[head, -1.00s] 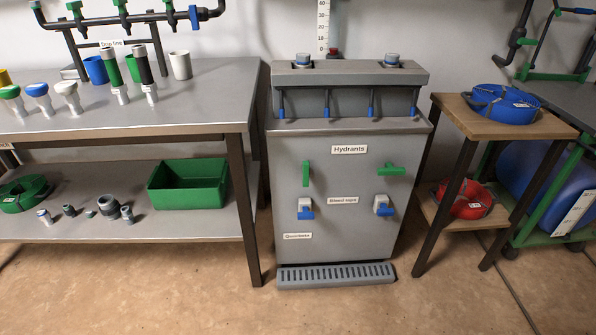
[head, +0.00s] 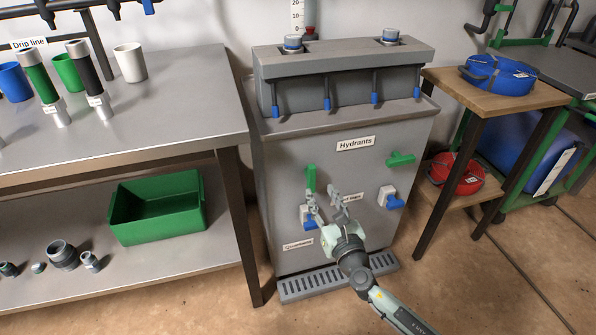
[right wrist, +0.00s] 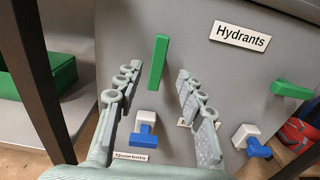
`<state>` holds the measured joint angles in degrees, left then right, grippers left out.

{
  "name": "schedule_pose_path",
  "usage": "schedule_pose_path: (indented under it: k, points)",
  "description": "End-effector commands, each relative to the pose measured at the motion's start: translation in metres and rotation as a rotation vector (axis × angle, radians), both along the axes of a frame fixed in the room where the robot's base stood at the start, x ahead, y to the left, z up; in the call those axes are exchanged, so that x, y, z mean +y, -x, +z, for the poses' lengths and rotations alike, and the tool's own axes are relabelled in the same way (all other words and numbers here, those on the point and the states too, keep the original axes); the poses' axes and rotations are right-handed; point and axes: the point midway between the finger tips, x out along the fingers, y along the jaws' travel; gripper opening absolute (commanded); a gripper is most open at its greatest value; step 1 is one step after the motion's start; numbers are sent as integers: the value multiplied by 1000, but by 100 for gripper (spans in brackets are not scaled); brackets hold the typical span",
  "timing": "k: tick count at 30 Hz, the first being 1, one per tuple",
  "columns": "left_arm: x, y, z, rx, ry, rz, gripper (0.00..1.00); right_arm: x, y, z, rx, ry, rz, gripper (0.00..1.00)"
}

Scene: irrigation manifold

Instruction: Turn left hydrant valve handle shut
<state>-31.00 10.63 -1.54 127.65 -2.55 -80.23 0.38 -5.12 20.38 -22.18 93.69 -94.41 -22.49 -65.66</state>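The left hydrant valve handle (head: 311,178) is a green bar standing upright on the grey cabinet front, below the "Hydrants" label. It also shows in the right wrist view (right wrist: 158,62), framed between the fingers and beyond their tips. My right gripper (head: 326,196) is open and empty in front of the cabinet, just below the handle; in the wrist view its fingers (right wrist: 156,78) are spread apart. I see no clear contact with the handle. The right valve handle (head: 401,159) is green and lies roughly level. My left gripper is not in view.
Blue-and-white outlets sit below each handle, the left one (head: 307,218) partly behind my gripper and the right one (head: 390,198) clear. A steel bench (head: 190,110) with a green bin (head: 158,232) stands left, a wooden stand (head: 515,85) right. A grate (head: 300,288) lies at the cabinet's foot.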

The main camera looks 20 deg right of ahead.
Motion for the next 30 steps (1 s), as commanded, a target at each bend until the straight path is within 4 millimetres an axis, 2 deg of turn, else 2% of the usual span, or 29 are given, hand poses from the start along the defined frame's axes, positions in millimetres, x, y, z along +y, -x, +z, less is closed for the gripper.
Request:
schedule_pose_path:
  k: [5,12,16,21,28,30]
  points:
    - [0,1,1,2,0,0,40,3,-15,2,-7,31,11,39]
    - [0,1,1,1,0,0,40,4,-54,2,-7,27,9,39]
    - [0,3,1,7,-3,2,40,5,-70,1,-5,24,9,39]
    - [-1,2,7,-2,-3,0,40,5,-78,1,-4,25,9,39]
    - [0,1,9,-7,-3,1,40,5,-78,1,-5,24,9,39]
    - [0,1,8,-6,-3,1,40,5,-78,1,-5,24,9,30]
